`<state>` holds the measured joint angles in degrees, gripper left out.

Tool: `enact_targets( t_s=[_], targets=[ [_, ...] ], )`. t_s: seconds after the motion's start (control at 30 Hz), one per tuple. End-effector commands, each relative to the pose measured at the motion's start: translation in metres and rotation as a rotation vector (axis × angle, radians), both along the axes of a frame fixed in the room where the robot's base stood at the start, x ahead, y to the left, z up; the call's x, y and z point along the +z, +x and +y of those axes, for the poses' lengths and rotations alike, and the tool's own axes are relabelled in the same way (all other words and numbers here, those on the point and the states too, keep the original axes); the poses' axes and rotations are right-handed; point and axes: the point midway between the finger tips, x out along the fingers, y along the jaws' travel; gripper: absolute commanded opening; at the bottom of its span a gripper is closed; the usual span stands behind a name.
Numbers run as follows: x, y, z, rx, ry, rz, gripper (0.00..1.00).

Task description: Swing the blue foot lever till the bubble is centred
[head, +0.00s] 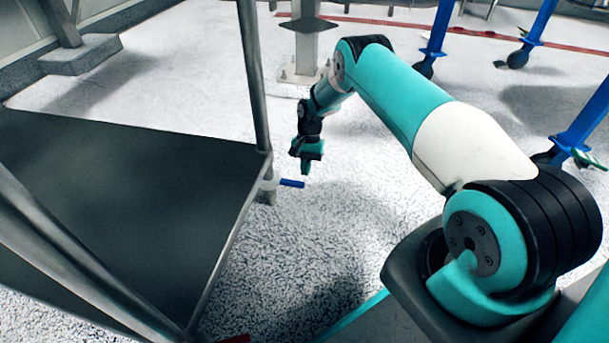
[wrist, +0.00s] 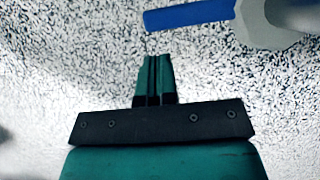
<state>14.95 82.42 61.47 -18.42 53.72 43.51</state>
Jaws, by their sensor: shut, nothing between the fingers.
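The blue foot lever (head: 292,183) sticks out to the right from the foot of the metal frame's near-right leg, low above the floor. In the wrist view the blue lever (wrist: 188,14) lies across the top, joined at its right end to a pale grey round foot part (wrist: 275,20). My gripper (head: 306,170) points down, just above and right of the lever's free end in the head view. In the wrist view its fingers (wrist: 154,62) are together, with nothing between them, and appear apart from the lever. I cannot see a bubble level in either view.
A dark metal platform (head: 110,185) with steel posts fills the left. A post on a floor plate (head: 303,72) stands behind my arm. Blue wheeled frames (head: 437,35) stand at the right. Speckled floor (head: 350,215) around the lever is clear.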

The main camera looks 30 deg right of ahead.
Motion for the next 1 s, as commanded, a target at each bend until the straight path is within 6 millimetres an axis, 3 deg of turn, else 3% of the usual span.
enact_targets(
  t_s=[0.2,1.0],
  targets=[
    [0.000,-0.010,0.011,0.001,0.001,0.000,0.00],
    [0.001,-0.019,0.015,-0.060,0.001,0.002,0.00]
  ],
)
